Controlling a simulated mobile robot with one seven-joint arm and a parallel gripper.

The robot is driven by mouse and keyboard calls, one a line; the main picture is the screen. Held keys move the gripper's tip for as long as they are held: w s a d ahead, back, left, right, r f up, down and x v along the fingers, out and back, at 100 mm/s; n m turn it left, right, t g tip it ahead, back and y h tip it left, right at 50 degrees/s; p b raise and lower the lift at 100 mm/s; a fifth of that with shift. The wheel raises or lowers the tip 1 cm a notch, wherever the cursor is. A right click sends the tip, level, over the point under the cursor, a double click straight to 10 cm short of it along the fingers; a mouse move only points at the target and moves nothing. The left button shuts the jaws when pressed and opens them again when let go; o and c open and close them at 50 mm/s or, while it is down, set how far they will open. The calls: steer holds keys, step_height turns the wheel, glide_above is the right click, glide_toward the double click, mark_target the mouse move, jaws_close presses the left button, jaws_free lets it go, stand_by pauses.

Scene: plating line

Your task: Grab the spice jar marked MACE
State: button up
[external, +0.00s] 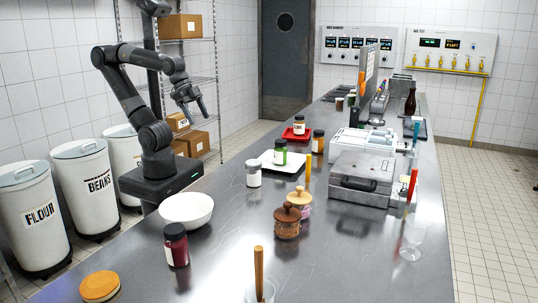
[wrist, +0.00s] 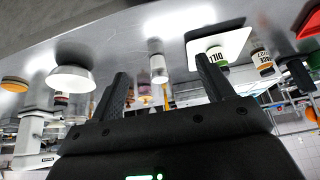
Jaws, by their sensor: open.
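A small jar with a dark lid and orange-brown contents (external: 318,140) stands on the steel counter beyond the white tray. In the wrist view a jar between the white tray and the red tray (wrist: 264,62) carries a label that seems to read MACE; it appears to be the same jar. My gripper (external: 195,109) is raised to the left of the counter, open and empty, well apart from the jars. Its two fingers (wrist: 162,68) are spread in the wrist view, with the jar to the right of them.
A green jar marked DILL (external: 280,153) stands on the white tray (external: 265,163). Another jar (external: 299,124) is on a red tray (external: 288,135). A white jar (external: 253,173), white bowl (external: 187,210), dark red jar (external: 176,245) and wooden-lidded pots (external: 287,224) stand nearer.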

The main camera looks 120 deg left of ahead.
steer(key=shift+o, duration=0.4)
steer(key=shift+w, duration=0.1)
steer(key=w+a+r, duration=0.2)
steer(key=w+a, duration=0.1)
steer(key=w, duration=0.3)
steer(key=w+a+r, duration=0.2)
steer(key=w, duration=0.4)
steer(key=g, duration=0.1)
glide_above(318, 140)
steer(key=s+a, duration=0.3)
steer(key=s, duration=0.1)
step_height(318, 140, down, 11)
steer(key=shift+n, duration=0.4)
steer(key=x, duration=1)
steer(key=shift+s+d+f, duration=0.1)
steer(key=shift+s, duration=0.2)
steer(key=c, duration=1.2)
